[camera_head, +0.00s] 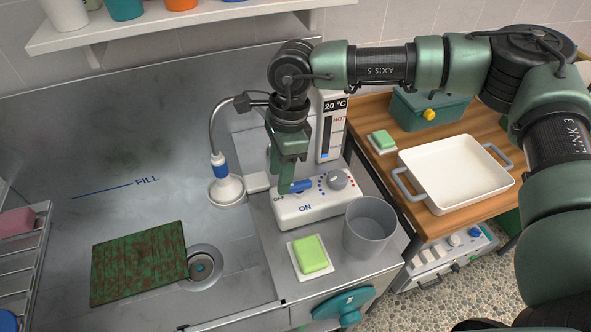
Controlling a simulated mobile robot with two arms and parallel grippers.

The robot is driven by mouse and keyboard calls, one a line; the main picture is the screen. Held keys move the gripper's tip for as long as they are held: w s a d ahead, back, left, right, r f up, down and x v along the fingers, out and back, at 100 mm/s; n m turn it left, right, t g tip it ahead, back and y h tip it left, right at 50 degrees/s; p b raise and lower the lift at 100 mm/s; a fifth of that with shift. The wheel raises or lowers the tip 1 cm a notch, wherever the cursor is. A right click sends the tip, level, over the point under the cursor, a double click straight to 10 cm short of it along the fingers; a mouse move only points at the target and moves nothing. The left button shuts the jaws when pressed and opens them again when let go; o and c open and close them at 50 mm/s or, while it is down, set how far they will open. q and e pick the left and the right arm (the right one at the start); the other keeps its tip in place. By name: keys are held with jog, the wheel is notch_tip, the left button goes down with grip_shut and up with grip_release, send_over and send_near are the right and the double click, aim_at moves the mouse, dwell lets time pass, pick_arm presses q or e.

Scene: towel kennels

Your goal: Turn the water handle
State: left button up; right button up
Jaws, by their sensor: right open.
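The blue water handle (302,186) sits on a white control box (318,206) marked OFF and ON, beside a grey knob (338,180) ringed with red and blue dots. My right gripper (287,184) is open and points down at the handle from above. A green finger overlaps the handle's left end in the picture; I cannot tell whether it touches. Part of the handle and the far finger are hidden. My left gripper is not in view.
A shower head (226,190) on a hose hangs left of the box over the steel sink (140,215). A temperature panel (331,125) reading 20 °C stands behind. A grey cup (370,228) and green soap (310,254) sit close in front. A dirty green board (138,262) lies by the drain.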

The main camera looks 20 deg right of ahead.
aim_at(299, 183)
jog(key=shift+h, duration=0.9)
jog(key=d, duration=0.1)
jog(key=w+d+r, duration=0.1)
jog(key=d, duration=0.1)
jog(key=w+d, duration=0.1)
jog(key=shift+d+r, duration=0.15)
jog(key=shift+d, duration=0.15)
jog(key=shift+d+f, duration=0.15)
jog(key=shift+f, duration=0.1)
notch_tip(299, 183, down, 6)
jog(key=shift+p, duration=1.25)
jog(key=shift+s+f, duration=0.1)
jog(key=shift+f, duration=0.4)
grip_shut()
